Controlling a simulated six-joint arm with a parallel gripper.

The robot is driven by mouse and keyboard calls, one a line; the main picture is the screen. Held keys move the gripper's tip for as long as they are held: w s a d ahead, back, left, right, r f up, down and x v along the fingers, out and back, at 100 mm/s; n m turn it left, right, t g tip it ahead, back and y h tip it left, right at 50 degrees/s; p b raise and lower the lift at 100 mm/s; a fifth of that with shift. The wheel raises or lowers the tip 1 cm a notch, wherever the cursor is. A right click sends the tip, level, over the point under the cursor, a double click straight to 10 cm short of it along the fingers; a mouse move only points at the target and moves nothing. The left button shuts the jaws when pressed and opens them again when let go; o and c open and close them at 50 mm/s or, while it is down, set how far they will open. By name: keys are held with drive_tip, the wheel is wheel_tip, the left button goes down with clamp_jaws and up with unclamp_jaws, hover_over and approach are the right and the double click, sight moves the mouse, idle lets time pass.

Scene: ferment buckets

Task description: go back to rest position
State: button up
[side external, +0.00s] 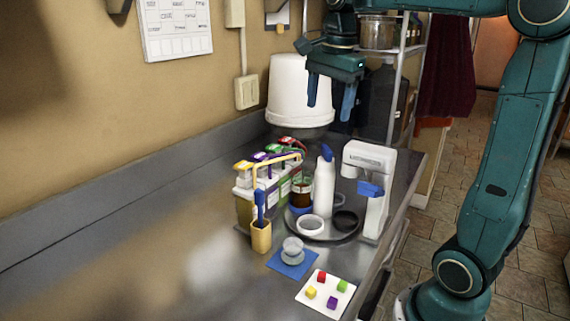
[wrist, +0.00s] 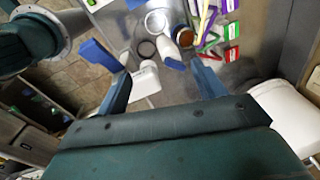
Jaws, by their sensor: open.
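My gripper (side external: 329,112) is open and empty, high above the steel counter, in front of a large white bucket (side external: 302,88). In the wrist view its fingers (wrist: 160,69) stand apart with nothing between the tips. Below it, a round tray (side external: 333,236) holds a white bottle with a blue tip (side external: 324,190), a jar of amber liquid (side external: 301,192), a white ring (side external: 311,225) and a black ring (side external: 346,220). A white stand-like device with a blue part (side external: 379,200) is at the tray's right.
A rack of colour-topped containers (side external: 243,203) stands left of the tray. In front are a yellow cup with a blue tool (side external: 261,236), a grey knobbed piece (side external: 292,248) on a blue mat and a white card with coloured cubes (side external: 313,303). The left counter is clear. A shelf (side external: 402,85) stands behind.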

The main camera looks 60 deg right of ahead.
drive_tip(key=s+a+f+n+t, duration=0.2)
drive_tip(key=s+a+f+n, duration=0.3)
drive_tip(key=n, duration=0.5)
drive_tip(key=s+a+f+n+t, duration=0.2)
drive_tip(key=s+a+f+n, duration=0.2)
drive_tip(key=s+a+n, duration=0.3)
drive_tip(key=s+n, duration=0.2)
drive_tip(key=n, duration=0.1)
drive_tip(key=shift+a+f+y, duration=0.3)
drive_tip(key=shift+f, duration=0.05)
